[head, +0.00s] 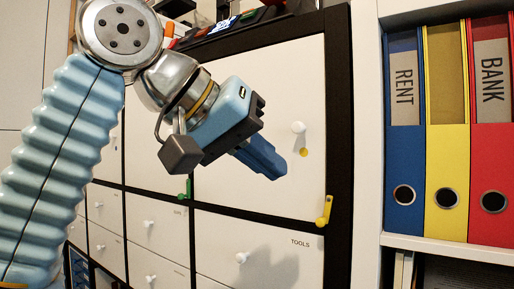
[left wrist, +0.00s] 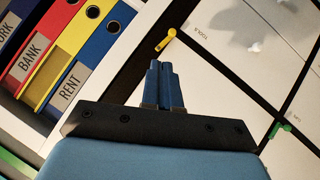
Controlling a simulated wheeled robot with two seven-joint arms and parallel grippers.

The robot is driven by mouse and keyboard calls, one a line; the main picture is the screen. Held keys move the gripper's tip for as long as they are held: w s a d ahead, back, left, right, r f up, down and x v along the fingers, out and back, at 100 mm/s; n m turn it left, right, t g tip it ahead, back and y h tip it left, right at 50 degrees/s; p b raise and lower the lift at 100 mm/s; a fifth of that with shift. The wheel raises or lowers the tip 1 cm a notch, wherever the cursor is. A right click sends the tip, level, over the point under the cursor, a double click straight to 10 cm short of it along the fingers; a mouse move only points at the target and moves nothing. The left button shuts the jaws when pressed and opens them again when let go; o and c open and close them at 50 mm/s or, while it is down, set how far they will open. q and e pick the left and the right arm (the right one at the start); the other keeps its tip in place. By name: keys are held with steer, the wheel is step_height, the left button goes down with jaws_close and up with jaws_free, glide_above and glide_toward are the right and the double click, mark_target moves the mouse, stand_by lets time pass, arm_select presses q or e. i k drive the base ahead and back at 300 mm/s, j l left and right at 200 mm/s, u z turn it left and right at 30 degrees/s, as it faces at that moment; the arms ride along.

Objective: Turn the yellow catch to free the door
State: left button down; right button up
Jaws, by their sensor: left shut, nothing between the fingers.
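The yellow catch (head: 324,210) sits at the lower right corner of a large white door (head: 225,180), on the dark frame. It stands nearly upright, tilted slightly. The door has a white knob (head: 298,127) with a yellow dot below it. My left gripper (head: 275,165) is shut and empty in front of the door, up and to the left of the catch and apart from it. In the left wrist view the blue fingers (left wrist: 164,80) are together, and the yellow catch (left wrist: 166,39) shows just beyond their tips. My right gripper is not in view.
A green catch (head: 185,188) is on the frame to the left. A drawer marked TOOLS (head: 290,265) lies below the door. Blue, yellow and red binders (head: 445,180) stand on a white shelf (head: 440,245) to the right. Dark items lie on top of the cabinet.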

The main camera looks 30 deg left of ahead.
mark_target(320, 222)
steer(key=k+j, duration=0.3)
steer(key=k, duration=0.15)
steer(key=k+j, duration=0.3)
steer(key=k, duration=0.15)
